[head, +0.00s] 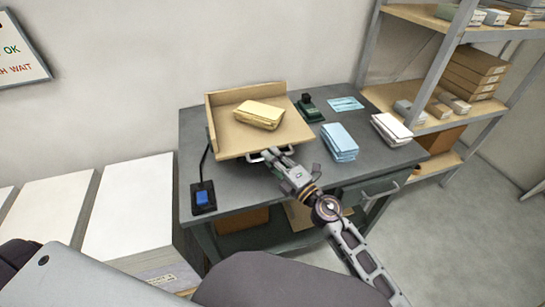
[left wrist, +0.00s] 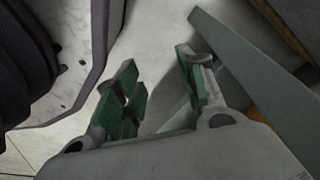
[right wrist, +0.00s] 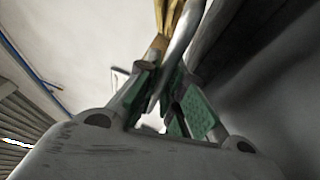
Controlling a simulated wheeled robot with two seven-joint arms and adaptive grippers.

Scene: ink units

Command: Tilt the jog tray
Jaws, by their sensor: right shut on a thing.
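The jog tray (head: 232,143) is a pale wooden tray with raised walls at its back and left. It sits on the grey desk, and I cannot tell how far it is tilted. A stack of yellow sheets (head: 259,114) lies on it. A metal handle (head: 256,157) is at its front edge. My right gripper (head: 277,157) is shut on this handle, and the metal bar (right wrist: 178,52) shows between its green-padded fingers in the right wrist view. My left gripper (left wrist: 158,88) is open and empty in the left wrist view, away from the tray.
On the grey desk (head: 371,166) are a blue stack (head: 339,142), a white stack (head: 390,129), a dark green device (head: 309,108), a light blue card (head: 346,104) and a blue-buttoned switch box (head: 203,197). Shelves (head: 418,117) stand right. White stacks (head: 128,215) stand left.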

